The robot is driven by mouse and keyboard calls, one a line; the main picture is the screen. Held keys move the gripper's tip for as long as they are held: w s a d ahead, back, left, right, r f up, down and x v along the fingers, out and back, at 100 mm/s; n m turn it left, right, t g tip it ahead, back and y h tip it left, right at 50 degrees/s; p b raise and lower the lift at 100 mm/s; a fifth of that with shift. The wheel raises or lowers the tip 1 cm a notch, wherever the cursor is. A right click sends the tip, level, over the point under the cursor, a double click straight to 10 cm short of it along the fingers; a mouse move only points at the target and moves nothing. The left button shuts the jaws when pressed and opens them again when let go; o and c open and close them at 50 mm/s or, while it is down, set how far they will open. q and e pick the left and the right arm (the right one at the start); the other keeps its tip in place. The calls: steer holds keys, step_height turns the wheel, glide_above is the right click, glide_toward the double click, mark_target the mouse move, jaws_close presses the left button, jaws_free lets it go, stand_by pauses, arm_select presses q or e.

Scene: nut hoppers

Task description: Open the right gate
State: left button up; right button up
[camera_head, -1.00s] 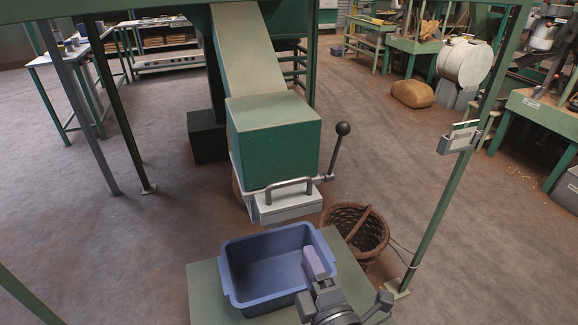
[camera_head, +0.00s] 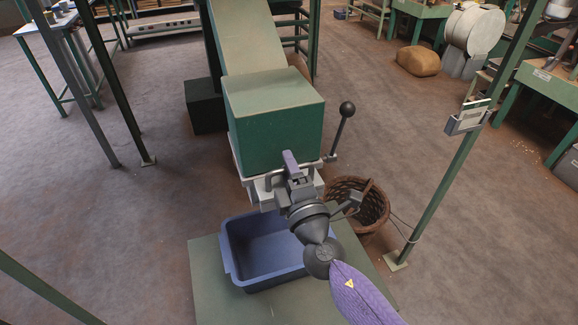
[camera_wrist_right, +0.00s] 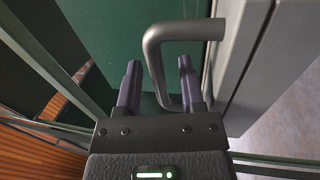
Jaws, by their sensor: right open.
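The gate (camera_head: 258,194) is a pale grey slab at the bottom front of the green hopper box (camera_head: 273,112). My right arm covers much of it in the head view. Its grey bent handle (camera_wrist_right: 180,33) shows clearly in the right wrist view. My right gripper (camera_head: 293,165) is at the gate's front, and its two purple fingers are open in the right wrist view (camera_wrist_right: 158,80). My left gripper is not in view.
A lever with a black knob (camera_head: 347,108) stands at the box's right side. A wicker basket (camera_head: 372,205) is to the right, beside a green post (camera_head: 440,190).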

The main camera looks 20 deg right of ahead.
jaws_close()
stand_by(0.3)
stand_by(0.5)
stand_by(0.6)
